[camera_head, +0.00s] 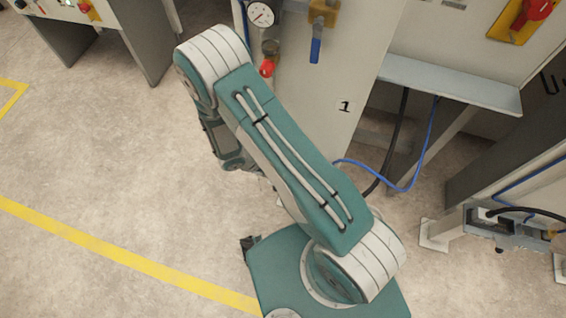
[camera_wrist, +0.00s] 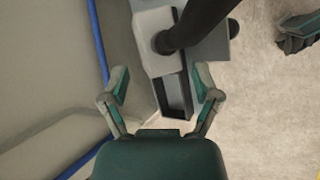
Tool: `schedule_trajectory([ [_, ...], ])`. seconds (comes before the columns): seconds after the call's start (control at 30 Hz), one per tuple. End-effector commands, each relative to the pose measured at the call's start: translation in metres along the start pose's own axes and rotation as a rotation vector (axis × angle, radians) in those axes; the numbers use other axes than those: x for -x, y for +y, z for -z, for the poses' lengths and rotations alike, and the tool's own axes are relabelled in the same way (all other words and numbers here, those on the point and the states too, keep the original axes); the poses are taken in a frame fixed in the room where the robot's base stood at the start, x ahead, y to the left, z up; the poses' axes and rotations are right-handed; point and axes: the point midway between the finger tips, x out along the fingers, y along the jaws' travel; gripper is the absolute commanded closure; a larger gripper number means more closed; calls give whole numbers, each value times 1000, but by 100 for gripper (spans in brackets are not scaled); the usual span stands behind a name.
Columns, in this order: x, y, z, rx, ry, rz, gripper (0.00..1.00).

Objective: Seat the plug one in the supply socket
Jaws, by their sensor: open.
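In the wrist view, a light grey block (camera_wrist: 152,42) with a thick black cable (camera_wrist: 192,24) on it appears to be plug one. A dark, open rectangular frame (camera_wrist: 176,98) shows just below it; I cannot tell whether the two are one piece. My gripper (camera_wrist: 162,84) is open, with its fingers apart on either side of the frame in the picture. Nothing is clearly held. In the head view my arm hides the gripper and the plug. I cannot identify the supply socket for certain.
A white cabinet marked 1 (camera_head: 338,140) stands beside my arm, with a gauge (camera_head: 260,14) and a blue-handled valve (camera_head: 316,48). A blue hose (camera_head: 418,160) hangs below a grey shelf (camera_head: 455,86). A metal fixture (camera_head: 490,225) with cables is at right. Floor at left is clear.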

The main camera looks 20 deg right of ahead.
Motion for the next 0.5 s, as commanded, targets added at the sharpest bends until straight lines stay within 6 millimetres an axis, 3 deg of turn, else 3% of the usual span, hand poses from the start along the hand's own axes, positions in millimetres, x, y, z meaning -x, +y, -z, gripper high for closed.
schedule_trajectory([
  [0.3,-43,2,0,0,-4,1,20],
  [0.5,-54,2,1,-1,0,0,20],
])
